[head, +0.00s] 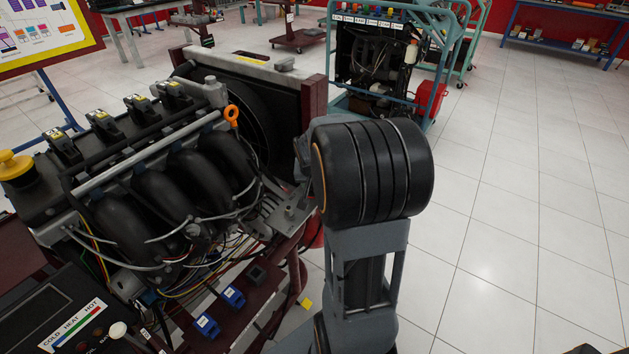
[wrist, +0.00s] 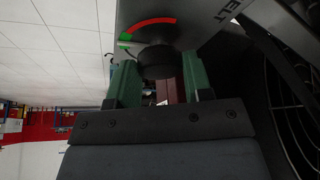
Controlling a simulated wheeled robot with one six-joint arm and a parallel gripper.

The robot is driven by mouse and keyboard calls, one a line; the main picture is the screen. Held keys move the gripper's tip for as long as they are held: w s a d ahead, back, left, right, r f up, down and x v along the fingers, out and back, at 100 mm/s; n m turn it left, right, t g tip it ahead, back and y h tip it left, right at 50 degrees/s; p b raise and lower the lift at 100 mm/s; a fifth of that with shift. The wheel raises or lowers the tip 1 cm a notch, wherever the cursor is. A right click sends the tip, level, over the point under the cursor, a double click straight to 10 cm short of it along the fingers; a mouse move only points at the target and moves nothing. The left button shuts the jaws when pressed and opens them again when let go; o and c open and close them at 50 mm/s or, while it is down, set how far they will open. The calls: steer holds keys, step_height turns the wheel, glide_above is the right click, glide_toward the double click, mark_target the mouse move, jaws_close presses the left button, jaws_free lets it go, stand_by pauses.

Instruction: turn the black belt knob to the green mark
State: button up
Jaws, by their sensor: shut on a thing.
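The black belt knob (wrist: 155,63) is in the wrist view, on a grey panel lettered "ELT" at the picture's right. Above it is a curved scale with a red arc (wrist: 154,22) and a green mark (wrist: 125,38) at the arc's left end. My gripper (wrist: 159,76) has its green fingers on either side of the knob, shut on it. The knob's pointer is not clear, so I cannot tell its exact setting. In the head view my arm hides the knob and the gripper.
The engine (head: 160,170) with its black manifold stands left of my arm, in front of the radiator frame (head: 310,110). An orange ring handle (head: 231,114) sticks up from it. A blue-framed trainer (head: 375,60) stands behind. The tiled floor (head: 520,220) at right is clear.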

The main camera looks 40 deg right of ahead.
steer(key=o, duration=0.9)
steer(key=shift+r, duration=0.1)
steer(key=p+v, duration=0.3)
steer(key=v, duration=1)
steer(key=shift+s+a+r, duration=0.1)
steer(key=shift+r, duration=0.2)
steer(key=s+a+r+n+y+p, duration=0.1)
steer(key=s+a+r+n+p, duration=0.1)
steer(key=a+r+p, duration=0.3)
steer(key=s+a+r+n+y+p, duration=0.1)
steer(key=s+a+r+n+p, duration=0.2)
steer(key=s+a+r+p, duration=0.1)
steer(key=s+a+r+n+y+p, duration=0.1)
steer(key=s+a+r+n+p, duration=0.2)
steer(key=a+r+p, duration=0.3)
steer(key=shift+a+r+p, duration=0.1)
steer(key=shift+a+p, duration=0.9)
steer(key=shift+p, duration=0.6)
